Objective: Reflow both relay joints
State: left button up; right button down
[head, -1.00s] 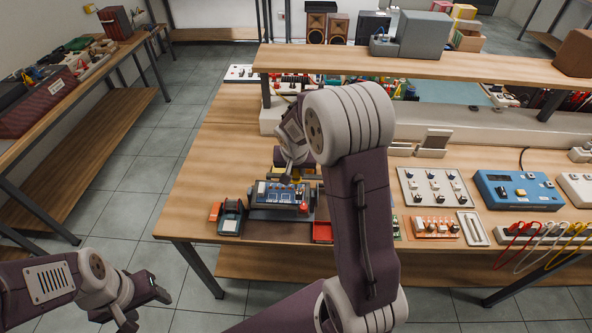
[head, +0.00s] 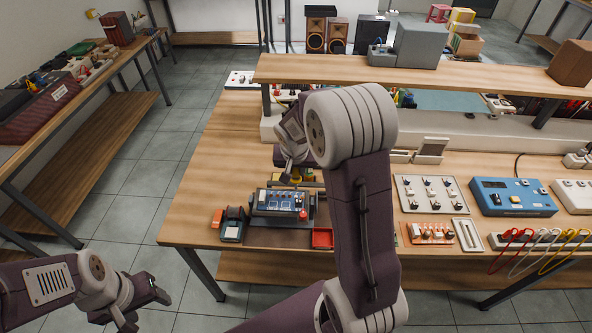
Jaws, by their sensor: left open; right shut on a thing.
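A blue circuit board (head: 280,203) sits in a dark holder near the left front of the wooden bench. The relay joints are too small to make out. My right gripper (head: 291,177) is behind the board, partly hidden by my own arm. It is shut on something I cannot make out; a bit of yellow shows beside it. My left gripper (head: 150,298) is open and empty, low in front of the bench over the floor.
A small black and orange device (head: 232,226) stands left of the board, and a red tray (head: 322,238) right of it. Switch panels (head: 434,196), a blue instrument (head: 512,196) and coloured leads (head: 570,243) fill the right. A raised shelf (head: 400,75) spans the back.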

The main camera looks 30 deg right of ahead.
jog(key=shift+f, duration=0.15)
jog(key=f+b, duration=0.1)
jog(key=d+f+b, duration=0.1)
jog(key=shift+s+d+f+b, duration=0.2)
jog(key=shift+s+f+b, duration=0.1)
jog(key=shift+s+f, duration=0.1)
jog(key=shift+s+d+f, duration=0.1)
jog(key=shift+d+f, duration=0.2)
jog(key=shift+b, duration=0.4)
jog(key=shift+f+b, duration=0.4)
jog(key=shift+b, duration=0.1)
dwell(1.0)
jog(key=shift+s+a, duration=0.1)
jog(key=shift+s, duration=0.05)
dwell(2.5)
